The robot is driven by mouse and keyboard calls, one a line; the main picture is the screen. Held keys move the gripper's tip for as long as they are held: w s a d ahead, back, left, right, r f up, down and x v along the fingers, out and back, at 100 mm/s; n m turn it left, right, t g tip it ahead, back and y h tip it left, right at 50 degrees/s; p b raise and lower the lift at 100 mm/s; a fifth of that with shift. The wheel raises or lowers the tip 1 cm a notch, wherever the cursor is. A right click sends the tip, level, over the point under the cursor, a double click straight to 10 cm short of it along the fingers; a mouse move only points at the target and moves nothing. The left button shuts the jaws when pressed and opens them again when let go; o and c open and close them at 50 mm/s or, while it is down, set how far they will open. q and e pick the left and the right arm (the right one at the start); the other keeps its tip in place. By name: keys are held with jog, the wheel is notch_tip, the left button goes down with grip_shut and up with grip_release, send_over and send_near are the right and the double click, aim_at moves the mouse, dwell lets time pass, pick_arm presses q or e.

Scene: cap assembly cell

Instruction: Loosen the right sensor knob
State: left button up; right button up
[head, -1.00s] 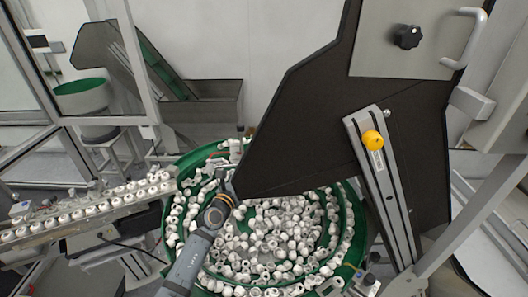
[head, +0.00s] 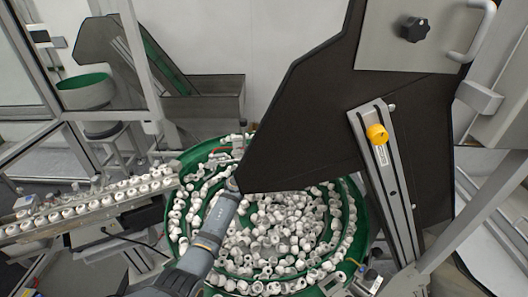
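A yellow knob (head: 377,134) sits near the top of an upright metal rail (head: 388,190) at the right. A black lobed knob (head: 415,29) is on the grey panel (head: 380,45) at the upper right. I cannot tell from the picture which knob is the right sensor knob. My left arm reaches in from the bottom left over the bowl. Its far end meets the lower left corner of the large dark plate (head: 320,120), and its gripper is not visible, apparently behind that plate. My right gripper is out of view.
A green round bowl (head: 362,222) full of white caps lies below the plate. A track (head: 95,212) carrying caps leads off left. A metal handle (head: 480,35) and frame posts stand at the right. A grey hopper (head: 205,108) is behind.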

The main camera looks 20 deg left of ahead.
pick_arm(q)
jog(key=shift+w, duration=0.15)
jog(key=shift+c, duration=0.4)
jog(key=c, duration=1.1)
jog(key=shift+d, duration=0.1)
jog(key=shift+r+y, duration=0.1)
jog(key=shift+y, duration=0.2)
